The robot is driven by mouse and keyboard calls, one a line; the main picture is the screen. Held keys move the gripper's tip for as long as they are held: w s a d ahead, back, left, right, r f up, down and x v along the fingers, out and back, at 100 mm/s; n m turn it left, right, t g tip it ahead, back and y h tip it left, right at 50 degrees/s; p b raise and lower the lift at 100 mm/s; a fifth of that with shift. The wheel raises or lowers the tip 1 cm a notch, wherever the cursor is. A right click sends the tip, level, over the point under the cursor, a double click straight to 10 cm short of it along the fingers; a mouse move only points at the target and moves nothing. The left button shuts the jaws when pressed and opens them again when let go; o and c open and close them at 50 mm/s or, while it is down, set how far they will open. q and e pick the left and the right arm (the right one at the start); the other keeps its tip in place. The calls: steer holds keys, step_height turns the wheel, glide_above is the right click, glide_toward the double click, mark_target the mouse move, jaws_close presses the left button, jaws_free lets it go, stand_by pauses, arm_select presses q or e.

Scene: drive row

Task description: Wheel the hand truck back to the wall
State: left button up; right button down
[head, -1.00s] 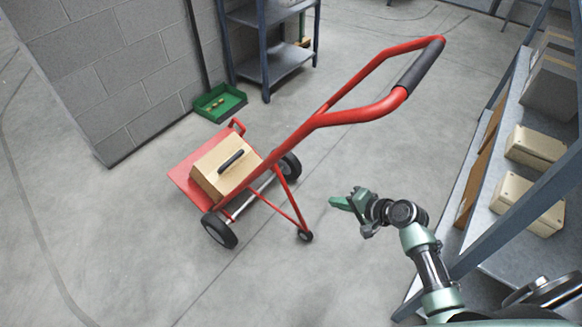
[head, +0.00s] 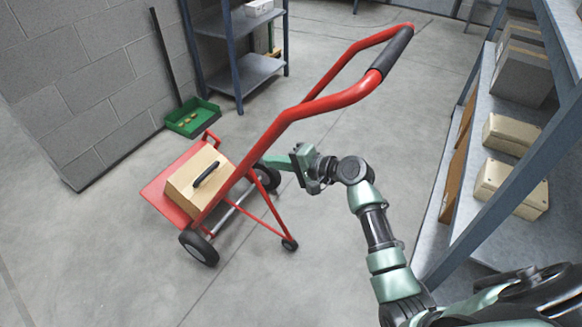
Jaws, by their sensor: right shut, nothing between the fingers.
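The red hand truck (head: 275,128) stands tilted on its wheels in the middle of the floor. Its handle has a black grip (head: 393,52) at the upper right. A tan box with a black handle (head: 181,192) sits on its red toe plate. My right gripper (head: 275,161) is shut and empty; in the picture its fingertips lie close beside the truck's red frame, below the grip. I cannot tell whether they touch the frame. The grey block wall (head: 85,85) is at the left, behind the truck. My left gripper is out of view.
A green tray (head: 192,117) with small items lies by the wall, beside a dark pole. A blue-grey shelf unit (head: 245,74) stands at the back. Shelving with tan boxes (head: 511,188) lines the right side. The floor at front left is clear.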

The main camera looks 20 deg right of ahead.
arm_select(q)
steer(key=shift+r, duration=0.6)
arm_select(e)
steer(key=shift+w+a, duration=0.7)
steer(key=shift+w, duration=0.2)
